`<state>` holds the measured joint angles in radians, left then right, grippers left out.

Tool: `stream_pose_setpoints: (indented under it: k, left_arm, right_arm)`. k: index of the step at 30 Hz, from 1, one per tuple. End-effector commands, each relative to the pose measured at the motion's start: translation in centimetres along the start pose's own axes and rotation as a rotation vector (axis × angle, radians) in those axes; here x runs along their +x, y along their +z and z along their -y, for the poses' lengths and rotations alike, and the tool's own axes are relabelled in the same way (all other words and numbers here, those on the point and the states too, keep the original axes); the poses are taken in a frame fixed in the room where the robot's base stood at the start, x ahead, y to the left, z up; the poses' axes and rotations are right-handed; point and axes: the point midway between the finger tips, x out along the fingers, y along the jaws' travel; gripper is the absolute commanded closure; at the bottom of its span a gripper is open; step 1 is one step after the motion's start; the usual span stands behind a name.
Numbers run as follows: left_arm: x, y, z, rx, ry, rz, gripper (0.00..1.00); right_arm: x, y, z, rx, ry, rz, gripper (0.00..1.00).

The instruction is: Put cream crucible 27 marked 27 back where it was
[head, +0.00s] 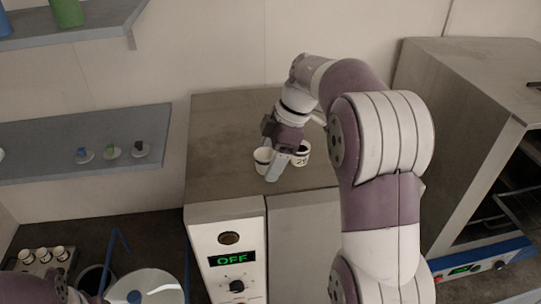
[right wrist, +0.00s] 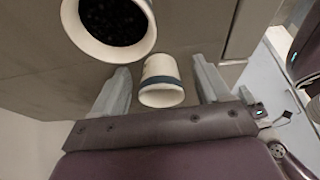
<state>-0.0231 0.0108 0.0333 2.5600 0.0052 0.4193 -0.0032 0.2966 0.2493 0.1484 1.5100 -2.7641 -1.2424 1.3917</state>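Two cream crucibles with dark bands stand on top of the grey cabinet. The left crucible (head: 262,160) shows no readable number. The right crucible (head: 302,154) bears a mark starting with 2, its second digit unclear. A second crucible (right wrist: 112,22), holding dark grains, is at upper left there. I cannot tell which is 27. My left gripper is out of view.
The cabinet (head: 225,120) has a front display reading OFF (head: 232,258). A rack of several cups (head: 42,258) stands at lower left, near a blue frame (head: 121,243). Shelves (head: 60,135) hang at left. An oven (head: 470,100) stands at right.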

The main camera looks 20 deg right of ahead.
Motion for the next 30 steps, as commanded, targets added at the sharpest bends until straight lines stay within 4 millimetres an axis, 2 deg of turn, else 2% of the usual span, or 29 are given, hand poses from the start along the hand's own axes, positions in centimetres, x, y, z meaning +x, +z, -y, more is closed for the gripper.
stream_pose_setpoints:
  k: [8, 14, 18, 21, 25, 30]
  left_arm:
    - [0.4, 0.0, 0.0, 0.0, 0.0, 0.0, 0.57]
    - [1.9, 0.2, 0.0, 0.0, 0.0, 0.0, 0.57]
    - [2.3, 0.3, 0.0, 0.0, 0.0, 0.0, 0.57]
    - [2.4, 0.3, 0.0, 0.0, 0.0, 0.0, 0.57]
    - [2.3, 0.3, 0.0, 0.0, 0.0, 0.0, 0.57]
    - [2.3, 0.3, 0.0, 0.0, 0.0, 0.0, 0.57]
  right_arm:
    - [-0.8, 0.0, -0.1, -0.001, 0.003, 0.0, 0.24]
    - [-4.8, 0.1, -0.1, -0.001, 0.007, 0.0, 0.24]
    - [-8.2, 0.0, -0.1, 0.0, 0.005, 0.0, 0.24]
    - [-10.1, 0.0, -0.1, 0.0, 0.004, 0.001, 0.24]
    - [-11.7, -0.1, -0.1, 0.0, 0.001, 0.0, 0.24]
    - [-12.3, -0.1, 0.0, 0.0, 0.0, 0.0, 0.24]
